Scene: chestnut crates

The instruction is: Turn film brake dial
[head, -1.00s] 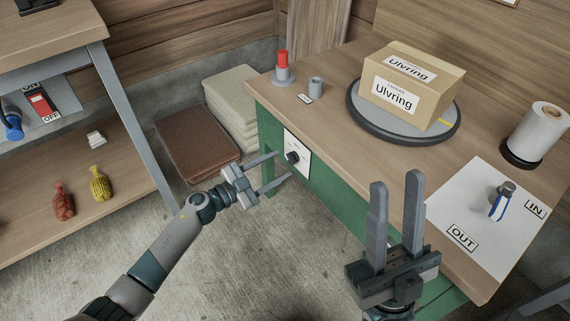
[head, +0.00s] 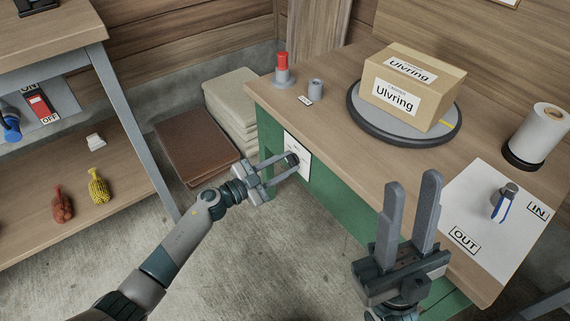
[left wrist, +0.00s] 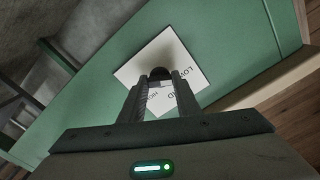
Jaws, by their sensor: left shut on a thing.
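The film brake dial (head: 292,160) is a small dark knob on a white label plate (head: 303,160) on the green front panel of the bench. My left gripper (head: 291,163) has its two fingers closed on the dial from both sides. In the left wrist view the dark dial (left wrist: 160,73) shows between the tips of my left gripper (left wrist: 161,78), with the plate (left wrist: 190,72) behind it, its lettering partly covered. My right gripper (head: 412,193) is open and empty, pointing up in front of the bench.
On the bench (head: 330,125), a box marked Ulvring (head: 395,98) sits on a round turntable (head: 447,135). A shelf (head: 100,160) is at left.

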